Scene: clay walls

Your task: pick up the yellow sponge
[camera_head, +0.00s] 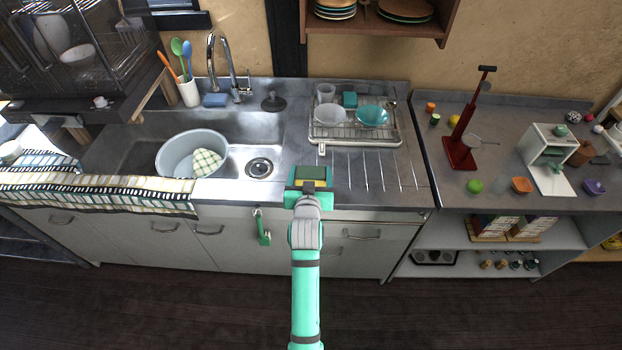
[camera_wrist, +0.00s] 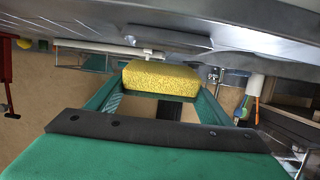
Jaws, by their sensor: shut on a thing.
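The yellow sponge (camera_wrist: 160,78) is between the two fingers of my gripper (camera_wrist: 158,92) in the wrist view. The fingers press against its left and right ends. In the head view my gripper (camera_head: 310,180) is over the front edge of the counter, just right of the sink drain. A yellow patch of the sponge (camera_head: 311,183) shows between its fingers there. In the head view I cannot tell how high it is above the counter.
A dish rack (camera_head: 352,138) with bowls stands behind my gripper. The sink holds a grey basin (camera_head: 172,158) with a checked cloth. A faucet (camera_head: 232,70) and a blue sponge (camera_head: 214,100) are behind the sink. The ribbed drainboard (camera_head: 380,170) to the right is clear.

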